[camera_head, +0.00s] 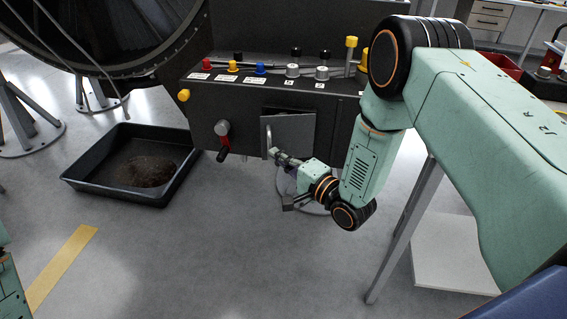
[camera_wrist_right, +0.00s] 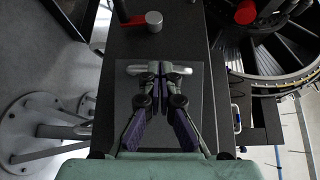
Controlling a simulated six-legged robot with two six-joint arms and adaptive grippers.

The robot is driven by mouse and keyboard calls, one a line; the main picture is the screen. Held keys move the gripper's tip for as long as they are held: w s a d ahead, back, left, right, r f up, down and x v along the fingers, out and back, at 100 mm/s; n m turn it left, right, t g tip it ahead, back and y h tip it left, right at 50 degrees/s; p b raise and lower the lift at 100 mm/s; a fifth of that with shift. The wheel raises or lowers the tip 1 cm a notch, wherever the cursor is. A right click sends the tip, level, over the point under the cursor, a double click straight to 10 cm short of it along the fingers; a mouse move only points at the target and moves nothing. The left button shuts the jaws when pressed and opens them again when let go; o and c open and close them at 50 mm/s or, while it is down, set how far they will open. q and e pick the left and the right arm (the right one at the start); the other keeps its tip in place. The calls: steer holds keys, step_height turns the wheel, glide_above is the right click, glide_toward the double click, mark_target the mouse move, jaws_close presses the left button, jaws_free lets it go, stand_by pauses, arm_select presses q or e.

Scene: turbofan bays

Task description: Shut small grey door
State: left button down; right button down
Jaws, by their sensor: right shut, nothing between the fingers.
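The small grey door (camera_head: 297,132) is on the front of the black control box, with a bar handle (camera_head: 268,140) near its left edge. It stands slightly ajar, its left edge out from the box and a dark gap showing above it. My right gripper (camera_head: 277,154) is shut and empty at the handle's lower end. In the right wrist view the shut fingertips (camera_wrist_right: 157,69) overlap the middle of the silver handle (camera_wrist_right: 180,70), in front of the door (camera_wrist_right: 205,95). I cannot tell whether they touch it. My left gripper is not in view.
The black control box (camera_head: 235,104) carries coloured knobs and levers on top. A black tray (camera_head: 100,183) with dark residue lies on the floor at left. Open floor lies in front of the box.

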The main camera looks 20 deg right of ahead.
mark_target(270, 146)
steer(key=w+m+t+h+b, duration=0.1)
steer(key=w+m+h, duration=0.1)
steer(key=w+h, duration=0.1)
steer(key=shift+w+f+b, duration=0.1)
steer(key=shift+w+b, duration=0.2)
steer(key=shift+w, duration=0.1)
steer(key=shift+w+a, duration=0.35)
steer(key=shift+w, duration=0.15)
steer(key=shift+d, duration=0.2)
steer(key=shift+a, duration=0.15)
